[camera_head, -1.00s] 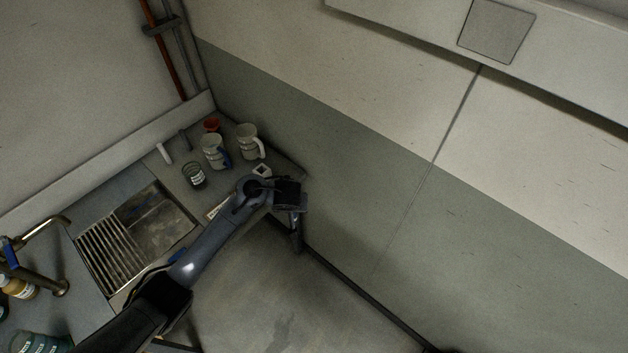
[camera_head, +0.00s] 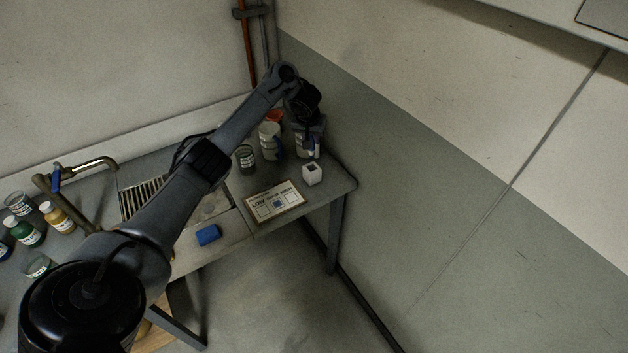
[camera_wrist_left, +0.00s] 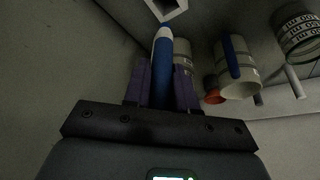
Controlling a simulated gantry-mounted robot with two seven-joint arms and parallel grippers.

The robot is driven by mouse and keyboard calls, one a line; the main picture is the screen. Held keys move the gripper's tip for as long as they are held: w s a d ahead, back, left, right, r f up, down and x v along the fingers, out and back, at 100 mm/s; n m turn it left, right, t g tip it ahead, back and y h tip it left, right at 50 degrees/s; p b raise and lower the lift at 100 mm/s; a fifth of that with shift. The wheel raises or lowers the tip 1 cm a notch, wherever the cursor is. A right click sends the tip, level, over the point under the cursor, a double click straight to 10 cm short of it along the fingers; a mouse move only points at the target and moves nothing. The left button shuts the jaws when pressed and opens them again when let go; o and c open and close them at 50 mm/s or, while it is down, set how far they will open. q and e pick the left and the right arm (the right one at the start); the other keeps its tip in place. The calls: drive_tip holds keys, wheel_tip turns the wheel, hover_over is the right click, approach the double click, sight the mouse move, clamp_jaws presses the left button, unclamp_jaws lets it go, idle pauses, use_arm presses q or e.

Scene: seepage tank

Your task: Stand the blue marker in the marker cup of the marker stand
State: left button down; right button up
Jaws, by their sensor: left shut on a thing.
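My left gripper (camera_head: 310,132) points down over the right end of the bench. In the left wrist view its two dark fingers (camera_wrist_left: 161,88) are shut on the blue marker (camera_wrist_left: 161,68), which has a white band near its far end. The marker stand (camera_head: 312,174) is a small white block with a dark square opening, near the right end of the bench. It also shows in the left wrist view (camera_wrist_left: 170,8), just past the marker's far end, and the marker looks apart from it. The right gripper is out of view.
A beaker (camera_head: 269,141), a glass jar (camera_head: 246,158) and a red cup (camera_head: 273,115) stand close by, left of the gripper. A LOW-to-HIGH card (camera_head: 276,205) lies in front. A blue block (camera_head: 208,235) and several bottles (camera_head: 58,216) are further left.

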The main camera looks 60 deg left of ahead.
sight(311, 156)
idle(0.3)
use_arm(q)
drive_tip(key=shift+f, duration=0.5)
wheel_tip(311, 156, down, 7)
drive_tip(key=shift+d+f+b, duration=0.1)
drive_tip(key=shift+f+b, duration=0.1)
drive_tip(key=shift+b, duration=0.3)
drive_tip(key=shift+f, duration=0.6)
drive_tip(key=shift+f, duration=0.1)
drive_tip(key=c, duration=0.9)
unclamp_jaws()
